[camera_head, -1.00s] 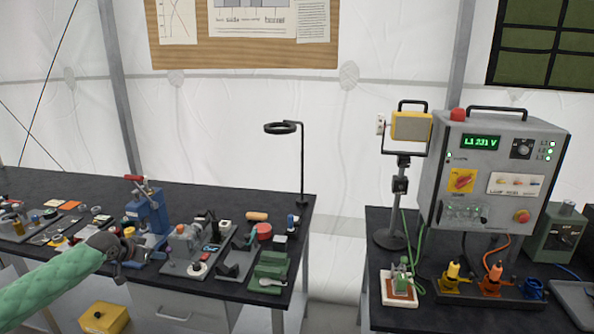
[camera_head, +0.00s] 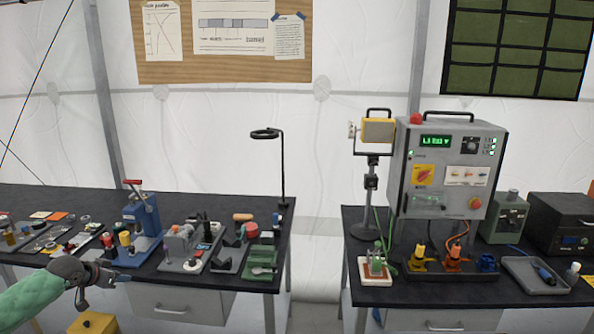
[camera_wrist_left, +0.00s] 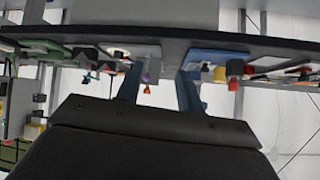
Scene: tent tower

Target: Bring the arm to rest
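My left arm, in a green quilted sleeve, comes in from the lower left of the head view. Its dark gripper (camera_head: 106,290) is in front of the left bench's front edge, near the blue press (camera_head: 143,222). In the left wrist view the two fingers of the gripper (camera_wrist_left: 159,88) stand apart with nothing held between them. The bench and its small parts show beyond the fingers, upside down. My right gripper is in neither view.
A right bench (camera_head: 420,294) holds a grey control panel (camera_head: 440,185) and coloured plugs. A gap separates the benches.

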